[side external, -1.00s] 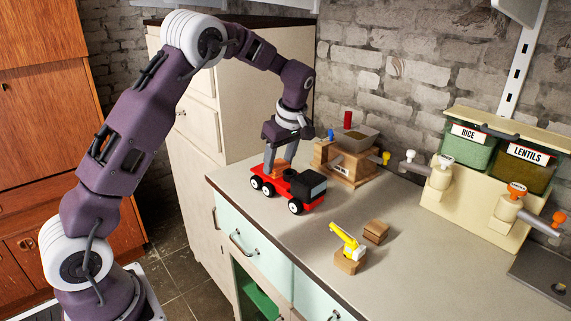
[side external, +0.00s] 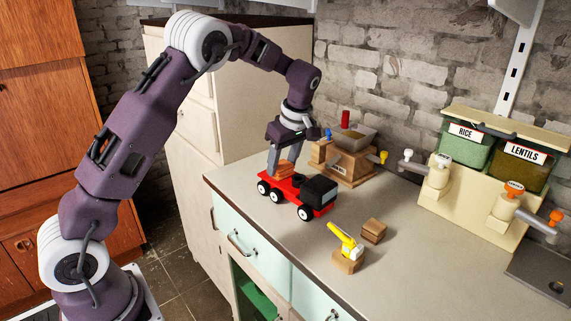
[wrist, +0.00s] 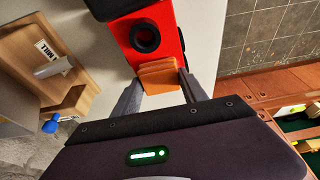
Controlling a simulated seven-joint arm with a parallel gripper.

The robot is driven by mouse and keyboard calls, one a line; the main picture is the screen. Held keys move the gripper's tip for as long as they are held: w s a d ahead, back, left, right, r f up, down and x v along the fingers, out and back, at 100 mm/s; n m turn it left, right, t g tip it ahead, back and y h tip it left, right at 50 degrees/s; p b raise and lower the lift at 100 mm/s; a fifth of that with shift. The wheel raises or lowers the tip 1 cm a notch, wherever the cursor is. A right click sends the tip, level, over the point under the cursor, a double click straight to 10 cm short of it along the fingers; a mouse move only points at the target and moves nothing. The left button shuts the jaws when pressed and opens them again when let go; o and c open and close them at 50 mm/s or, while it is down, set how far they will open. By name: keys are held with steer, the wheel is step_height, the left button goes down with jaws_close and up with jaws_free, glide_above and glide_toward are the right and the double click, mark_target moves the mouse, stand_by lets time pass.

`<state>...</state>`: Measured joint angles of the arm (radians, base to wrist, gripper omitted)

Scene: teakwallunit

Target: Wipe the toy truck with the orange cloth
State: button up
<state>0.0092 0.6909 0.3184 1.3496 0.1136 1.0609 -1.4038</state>
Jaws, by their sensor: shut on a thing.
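The red toy truck (side external: 290,190) with a black cab stands upright on the counter near its front edge, its cab toward the right. The orange cloth (side external: 284,168) lies at the rear of the truck bed, between my fingertips. My gripper (side external: 282,169) points down over the truck's rear and is shut on the cloth. In the wrist view the cloth (wrist: 158,75) sits between both fingers, against the red truck body (wrist: 150,25). The cloth's underside is hidden, so I cannot tell how firmly it touches the truck.
A wooden mill (side external: 345,162) stands behind the truck. A yellow toy crane piece (side external: 346,240) on a wooden block and another small wooden block (side external: 374,231) lie to the right. A dispenser (side external: 475,205) with rice and lentils stands against the wall. The counter's middle is clear.

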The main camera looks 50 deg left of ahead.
steer(key=a, duration=0.2)
steer(key=shift+s+a, duration=0.15)
steer(key=shift+a, duration=0.15)
steer(key=shift+r, duration=2.95)
steer(key=shift+r, duration=1.5)
